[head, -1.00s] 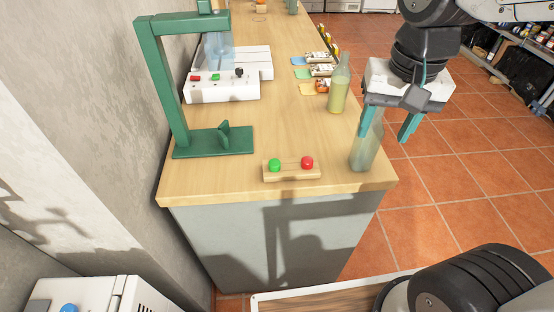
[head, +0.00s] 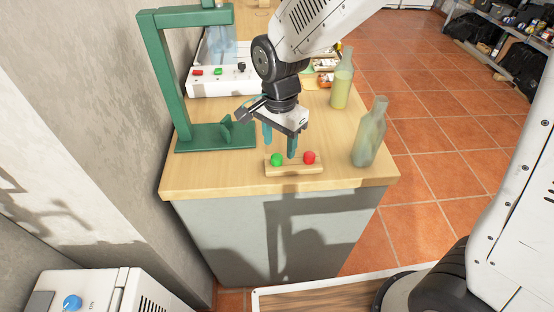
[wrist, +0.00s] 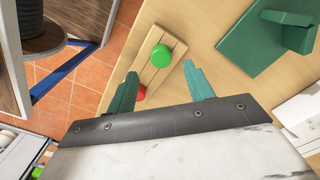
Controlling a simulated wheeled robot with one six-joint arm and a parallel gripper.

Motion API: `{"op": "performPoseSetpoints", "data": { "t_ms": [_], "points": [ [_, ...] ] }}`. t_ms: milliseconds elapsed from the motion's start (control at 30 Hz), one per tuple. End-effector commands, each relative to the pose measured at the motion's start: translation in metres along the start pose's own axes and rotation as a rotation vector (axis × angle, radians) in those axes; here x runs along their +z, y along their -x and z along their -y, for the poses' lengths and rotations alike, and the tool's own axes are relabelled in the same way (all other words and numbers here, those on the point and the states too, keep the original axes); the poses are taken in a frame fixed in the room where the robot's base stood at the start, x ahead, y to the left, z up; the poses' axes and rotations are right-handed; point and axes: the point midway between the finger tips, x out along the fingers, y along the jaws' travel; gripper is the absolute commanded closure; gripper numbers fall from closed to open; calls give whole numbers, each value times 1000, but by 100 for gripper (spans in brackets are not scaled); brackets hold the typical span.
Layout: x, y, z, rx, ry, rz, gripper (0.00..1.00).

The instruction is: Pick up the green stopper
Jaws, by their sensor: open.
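The green stopper (head: 277,159) sits at the left end of a small wooden block (head: 294,170) near the front edge of the wooden counter. A red stopper (head: 309,157) sits at the block's right end. My gripper (head: 280,148) is open and empty, its teal fingers pointing down above the block. In the wrist view, the green stopper (wrist: 161,56) lies ahead of the fingertips (wrist: 160,82), toward the top of the picture. The red stopper (wrist: 141,93) is close to the left finger there and partly hidden.
A frosted bottle (head: 370,135) stands right of the block, and a yellowish bottle (head: 342,80) stands behind it. A green stand (head: 215,137) is at the left, with a white device (head: 220,85) at the back. The counter's front left corner is clear.

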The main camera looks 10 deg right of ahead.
Motion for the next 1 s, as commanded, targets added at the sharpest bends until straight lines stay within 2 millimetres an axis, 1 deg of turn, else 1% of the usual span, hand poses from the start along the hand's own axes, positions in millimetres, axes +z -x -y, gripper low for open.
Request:
{"op": "performPoseSetpoints", "data": {
  "t_ms": [33, 100, 200, 300, 500, 533, 567, 600, 667, 700, 1000],
  "points": [
    [4, -9, 1, 4, 3, 1, 48],
    [7, -19, 3, 4, 1, 1, 48],
    [6, -31, 3, 3, -1, 1, 48],
    [6, -36, 3, 2, 0, 1, 48],
    [6, -36, 3, 1, 1, 0, 48],
    [6, -36, 3, 1, 1, 0, 53],
    [6, -36, 3, 1, 1, 0, 62],
    [6, -36, 3, 1, 1, 0, 73],
    [6, -36, 3, 1, 1, 0, 90],
    [6, -36, 3, 1, 1, 0, 96],
    [6, -36, 3, 0, 1, 0, 96]
  ]
}}
